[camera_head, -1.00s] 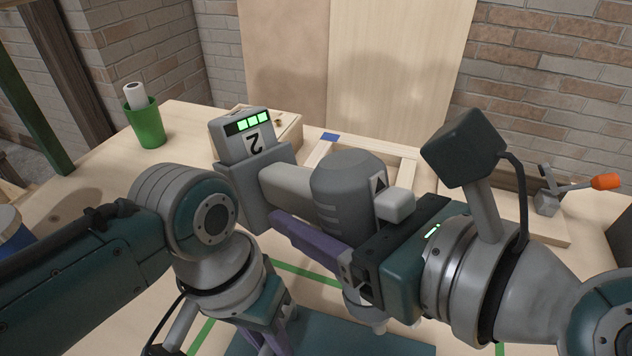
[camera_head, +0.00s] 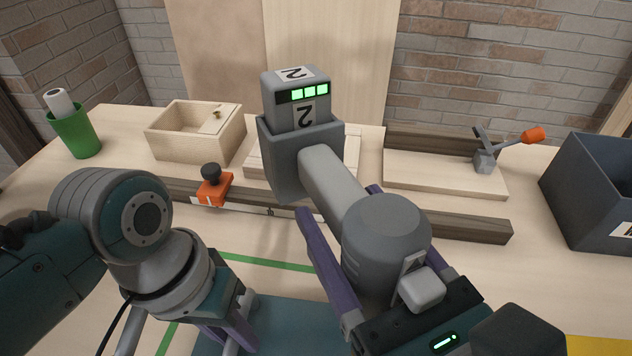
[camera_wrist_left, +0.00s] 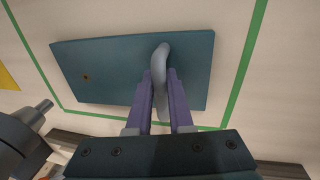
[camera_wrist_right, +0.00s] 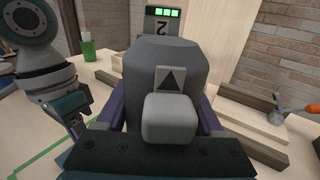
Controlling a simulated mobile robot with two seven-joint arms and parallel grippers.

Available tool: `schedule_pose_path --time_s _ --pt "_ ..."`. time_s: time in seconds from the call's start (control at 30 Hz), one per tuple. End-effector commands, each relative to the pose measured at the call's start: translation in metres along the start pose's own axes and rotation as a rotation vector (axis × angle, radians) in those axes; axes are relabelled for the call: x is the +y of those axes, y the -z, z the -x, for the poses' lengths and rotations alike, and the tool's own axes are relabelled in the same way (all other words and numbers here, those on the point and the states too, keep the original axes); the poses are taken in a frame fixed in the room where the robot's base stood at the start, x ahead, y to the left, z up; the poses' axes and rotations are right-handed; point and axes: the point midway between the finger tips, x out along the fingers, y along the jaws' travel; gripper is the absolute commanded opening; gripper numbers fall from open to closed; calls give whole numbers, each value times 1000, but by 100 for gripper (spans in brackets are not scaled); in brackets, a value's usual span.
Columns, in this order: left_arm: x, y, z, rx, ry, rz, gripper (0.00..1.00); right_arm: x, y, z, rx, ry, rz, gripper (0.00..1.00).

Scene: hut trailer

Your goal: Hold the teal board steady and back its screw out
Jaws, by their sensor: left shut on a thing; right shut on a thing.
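The teal board (camera_head: 275,322) lies flat on the table, partly hidden by my arms in the head view; the left wrist view shows it whole (camera_wrist_left: 115,85). My left gripper (camera_wrist_left: 160,82) is shut on the grey handle (camera_wrist_left: 161,58) standing on the board. My right gripper (camera_head: 342,208) is shut on a grey power driver (camera_head: 385,232) with a "2" battery and green lights. In the left wrist view, the driver's nose (camera_wrist_left: 40,106) is beside the board's lower-left corner, apart from the screw.
Behind are a wooden box (camera_head: 190,135), an orange stop with a black knob (camera_head: 213,188) on a dark rail, and a toggle clamp with orange handle (camera_head: 487,155). A grey bin (camera_head: 590,190) stands right, a green cup (camera_head: 75,133) left. Green tape lines surround the board.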

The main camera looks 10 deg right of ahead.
Motion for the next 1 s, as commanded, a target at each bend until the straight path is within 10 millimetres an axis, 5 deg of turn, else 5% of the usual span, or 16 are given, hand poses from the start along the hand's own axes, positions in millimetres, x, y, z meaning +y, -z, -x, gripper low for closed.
schedule_pose_path --time_s 0.63,1.0 --pt "0 0 0 -1 0 0 0 -4 -3 6 -69 58 3 0" --pt "0 0 0 -1 0 0 0 -5 37 4 -67 60 2 0"
